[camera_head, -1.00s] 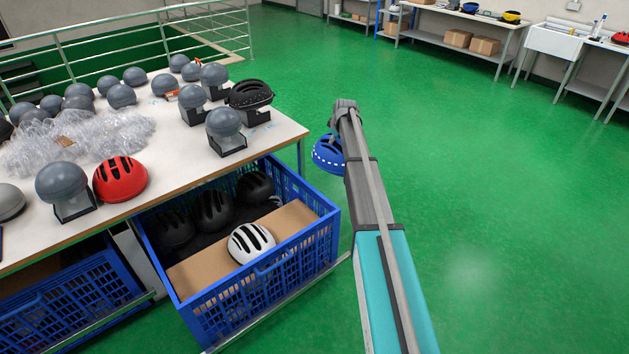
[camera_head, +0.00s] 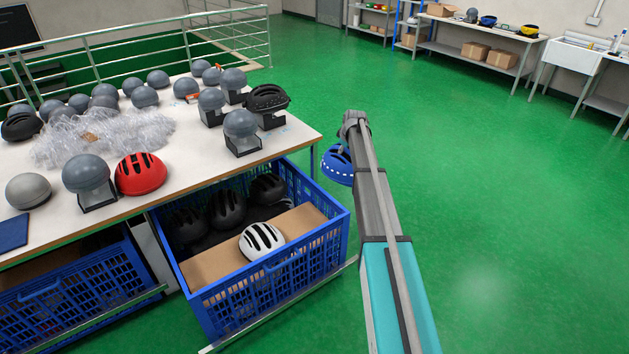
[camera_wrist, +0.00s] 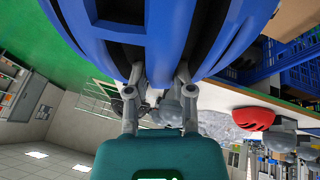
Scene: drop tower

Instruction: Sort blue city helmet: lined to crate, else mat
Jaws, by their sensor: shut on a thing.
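The blue helmet (camera_head: 337,166) hangs from my gripper (camera_head: 350,128) over the green floor, right of the table and crate. In the wrist view, the blue helmet (camera_wrist: 160,35) fills the top, and the two fingers of my gripper (camera_wrist: 160,78) are shut on its edge. Its inside is not clear to see, so I cannot tell if it is lined. A blue crate (camera_head: 335,232) stands pulled out below the table edge; it holds a white helmet (camera_head: 262,241), several black helmets (camera_head: 227,207) and cardboard. A dark blue mat (camera_head: 13,233) lies at the table's left edge.
The white table (camera_head: 215,165) bears grey head forms, a red helmet (camera_head: 140,174), a black helmet (camera_head: 267,98) and clear plastic wrap (camera_head: 105,135). A second blue crate (camera_head: 75,300) is at lower left. A railing stands behind. The floor to the right is clear.

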